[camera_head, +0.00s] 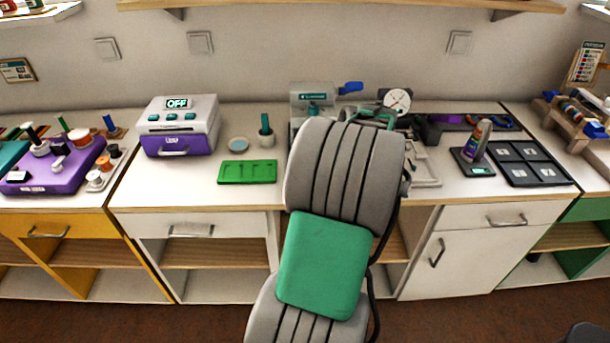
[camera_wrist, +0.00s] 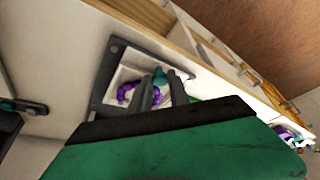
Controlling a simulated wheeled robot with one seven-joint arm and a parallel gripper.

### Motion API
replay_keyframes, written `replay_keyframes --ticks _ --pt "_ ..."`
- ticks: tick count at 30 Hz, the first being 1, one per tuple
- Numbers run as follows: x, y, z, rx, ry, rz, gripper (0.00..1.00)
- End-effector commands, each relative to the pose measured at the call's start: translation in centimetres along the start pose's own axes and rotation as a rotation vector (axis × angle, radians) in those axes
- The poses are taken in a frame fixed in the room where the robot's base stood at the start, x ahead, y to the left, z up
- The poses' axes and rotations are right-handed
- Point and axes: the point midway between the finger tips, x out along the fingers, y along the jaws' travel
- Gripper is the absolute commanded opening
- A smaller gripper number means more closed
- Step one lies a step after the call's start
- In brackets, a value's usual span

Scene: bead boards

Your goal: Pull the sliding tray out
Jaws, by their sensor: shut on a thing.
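In the wrist view, the sliding tray (camera_wrist: 104,98) shows as a dark grey frame around a pale inside, with purple and teal pieces (camera_wrist: 125,92) in it. My gripper (camera_wrist: 161,78) reaches over it, its two dark fingers close together at the teal part. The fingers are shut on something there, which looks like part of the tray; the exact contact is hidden. In the head view, my own arm hides the gripper and most of this spot. A pale, framed edge (camera_head: 427,181) shows just right of my arm, near the counter's front.
A grey machine with a blue lever (camera_head: 350,88) and a round dial (camera_head: 396,100) stand behind my arm. A green board (camera_head: 247,172) and a purple-and-white box (camera_head: 180,126) are to the left. A bottle (camera_head: 477,140) and a dark panelled tray (camera_head: 524,162) are to the right.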

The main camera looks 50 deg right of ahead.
Motion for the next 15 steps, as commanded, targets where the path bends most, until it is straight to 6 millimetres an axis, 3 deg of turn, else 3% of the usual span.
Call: replay_keyframes --ticks 5,6,15 --pt "0.06 -0.27 0.26 0.002 -0.009 -0.010 0.00" --pt "0.07 -0.29 0.26 0.002 -0.009 -0.011 0.23" --pt "0.15 -0.40 0.03 -0.002 -0.007 -0.010 0.44"
